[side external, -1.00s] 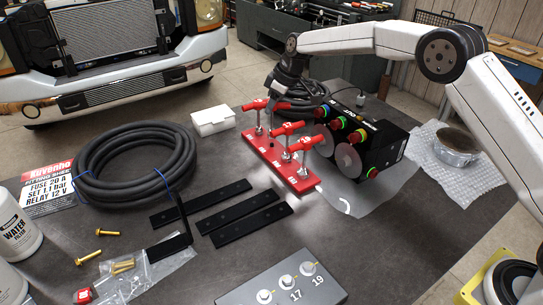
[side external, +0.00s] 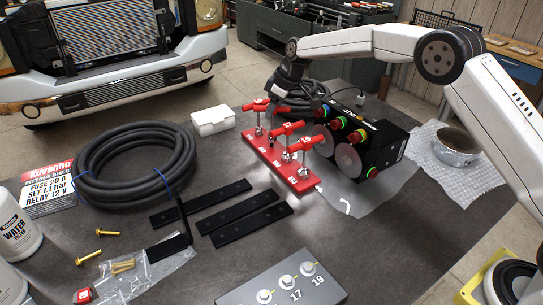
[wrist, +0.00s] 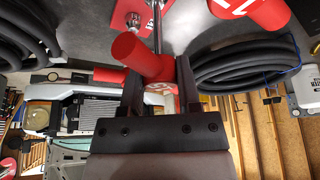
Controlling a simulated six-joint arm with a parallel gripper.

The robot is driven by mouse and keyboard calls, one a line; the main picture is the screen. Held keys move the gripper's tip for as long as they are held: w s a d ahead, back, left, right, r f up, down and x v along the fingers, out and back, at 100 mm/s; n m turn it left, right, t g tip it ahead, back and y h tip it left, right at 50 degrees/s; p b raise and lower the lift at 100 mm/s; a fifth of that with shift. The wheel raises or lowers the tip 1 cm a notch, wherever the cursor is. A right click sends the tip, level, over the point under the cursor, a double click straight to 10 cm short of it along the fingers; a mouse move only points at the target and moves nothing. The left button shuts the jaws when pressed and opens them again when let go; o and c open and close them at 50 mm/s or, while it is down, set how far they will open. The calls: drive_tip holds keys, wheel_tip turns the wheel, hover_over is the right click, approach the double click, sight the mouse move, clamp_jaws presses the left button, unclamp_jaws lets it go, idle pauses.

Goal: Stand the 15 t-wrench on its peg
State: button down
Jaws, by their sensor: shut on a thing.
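A t-wrench with a red T-handle (wrist: 130,48) is between the jaws of my gripper (wrist: 155,98) in the wrist view, with its steel shaft (wrist: 158,25) running away from the handle. The number on the handle is mostly covered by a finger. In the side external view my gripper (side external: 275,93) is low over the back end of the red rack (side external: 267,160). Other red-handled t-wrenches (side external: 305,144) stand upright in the rack. Whether the held shaft's lower end touches a peg cannot be told.
A black box with colored knobs and grey discs (side external: 378,145) stands close to the right of the rack. A coiled black hose (side external: 180,165), a white box (side external: 212,120) and black bars (side external: 245,213) lie left and in front. A grey socket block (side external: 245,290) is at the front edge.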

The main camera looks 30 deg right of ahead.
drive_tip(key=shift+f, duration=0.15)
drive_tip(key=shift+f, duration=0.7)
drive_tip(key=shift+f, duration=0.15)
drive_tip(key=shift+c, duration=1.2)
unclamp_jaws()
drive_tip(key=shift+r, duration=3.5)
drive_tip(key=shift+s, duration=0.1)
